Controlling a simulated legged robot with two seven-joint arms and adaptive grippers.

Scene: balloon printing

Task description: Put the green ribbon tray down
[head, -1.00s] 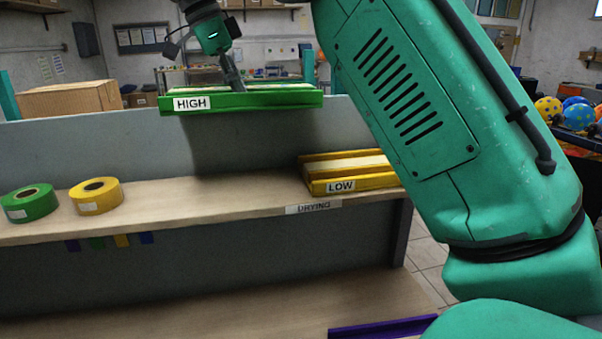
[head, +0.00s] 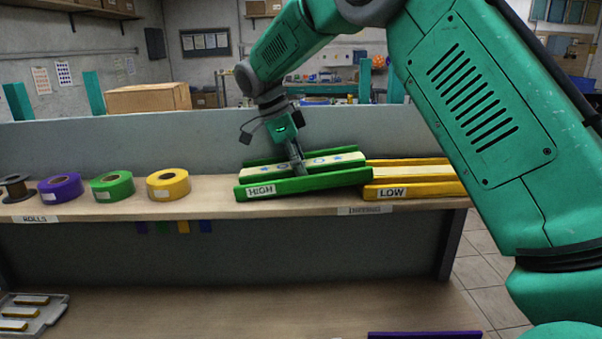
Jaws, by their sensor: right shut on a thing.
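The green ribbon tray (head: 312,184), labelled HIGH, is at the shelf (head: 215,196), just left of the yellow tray (head: 418,189) labelled LOW. Its left end looks lower than its right end, so it is slightly tilted. Its right end meets or overlaps the yellow tray's left end in the picture. I cannot tell whether its whole underside rests on the shelf. My right gripper (head: 296,163) comes down from above and is shut on the green tray near its middle. The fingertips are partly hidden by the tray's front wall. My left gripper is not in view.
Purple (head: 60,188), green (head: 112,185) and yellow (head: 168,184) ribbon rolls stand on the shelf to the left, with bare shelf between them and the green tray. A grey back panel (head: 150,145) rises behind. A purple tray edge (head: 425,335) shows at the bottom.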

